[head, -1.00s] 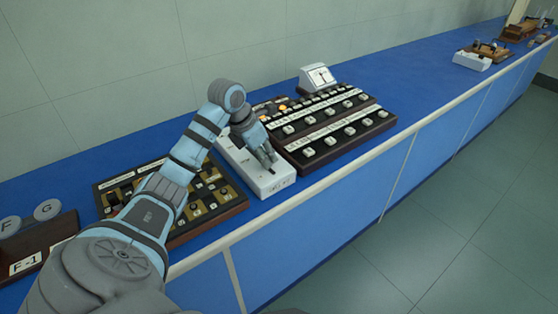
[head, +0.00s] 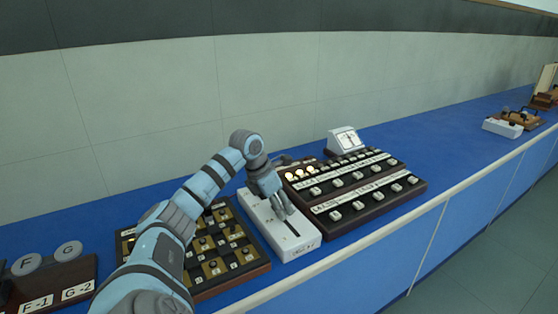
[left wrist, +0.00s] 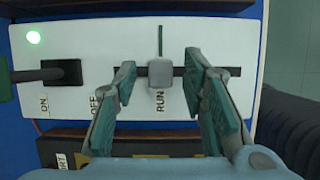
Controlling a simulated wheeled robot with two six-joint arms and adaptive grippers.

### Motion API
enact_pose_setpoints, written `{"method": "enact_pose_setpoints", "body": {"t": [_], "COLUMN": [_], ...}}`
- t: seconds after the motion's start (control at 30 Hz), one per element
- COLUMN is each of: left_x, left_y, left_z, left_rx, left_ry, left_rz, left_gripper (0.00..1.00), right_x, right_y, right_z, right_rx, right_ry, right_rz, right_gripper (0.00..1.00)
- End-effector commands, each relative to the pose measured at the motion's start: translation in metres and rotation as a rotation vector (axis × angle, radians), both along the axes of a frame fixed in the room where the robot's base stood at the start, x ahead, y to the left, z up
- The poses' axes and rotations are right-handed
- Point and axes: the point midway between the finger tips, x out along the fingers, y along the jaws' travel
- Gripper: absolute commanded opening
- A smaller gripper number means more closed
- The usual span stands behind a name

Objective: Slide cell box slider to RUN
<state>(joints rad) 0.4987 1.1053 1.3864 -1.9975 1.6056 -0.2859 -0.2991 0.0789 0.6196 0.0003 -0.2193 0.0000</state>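The cell box (head: 300,240) is a long white box on the blue bench, left of the dark switch panel. In the left wrist view, its top (left wrist: 215,110) carries ON, OFF and RUN labels. The grey slider knob (left wrist: 160,74) stands in a dark slot, in line with the RUN label (left wrist: 160,98) and a vertical mark. My left gripper (head: 285,212) is over the box. In the left wrist view its fingers (left wrist: 158,68) are open on either side of the knob, with gaps to both sides. My right gripper is not in view.
A green lamp (left wrist: 33,37) glows beside a black switch (left wrist: 62,72) on the box. The dark switch panel (head: 350,205) is close on the right, with a white meter (head: 346,140) behind. A gold-and-black board (head: 255,268) is on the left.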

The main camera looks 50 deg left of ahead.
Motion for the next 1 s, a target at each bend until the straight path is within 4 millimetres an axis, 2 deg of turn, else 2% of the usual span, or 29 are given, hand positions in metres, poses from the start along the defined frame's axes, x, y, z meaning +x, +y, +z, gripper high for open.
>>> {"method": "enact_pose_setpoints", "body": {"t": [0.17,0.4,0.53,0.67,1.0], "left_x": [-0.008,-0.033,-0.043,-0.047,-0.047], "left_y": [0.002,0.006,0.007,0.007,0.007], "left_z": [0.02,0.081,0.103,0.111,0.111], "left_rx": [0.004,0.003,0.001,-0.001,0.0], "left_ry": [-0.003,-0.002,-0.002,-0.001,0.0], "left_rz": [0.001,0.002,0.002,0.001,0.001], "left_gripper": [0.38,0.38,0.38,0.38,0.38], "right_x": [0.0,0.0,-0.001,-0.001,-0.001], "right_y": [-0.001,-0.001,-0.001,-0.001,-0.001], "right_z": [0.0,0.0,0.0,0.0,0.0], "right_rx": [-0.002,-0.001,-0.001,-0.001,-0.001], "right_ry": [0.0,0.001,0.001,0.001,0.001], "right_rz": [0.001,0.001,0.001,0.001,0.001], "right_gripper": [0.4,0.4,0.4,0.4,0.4]}}
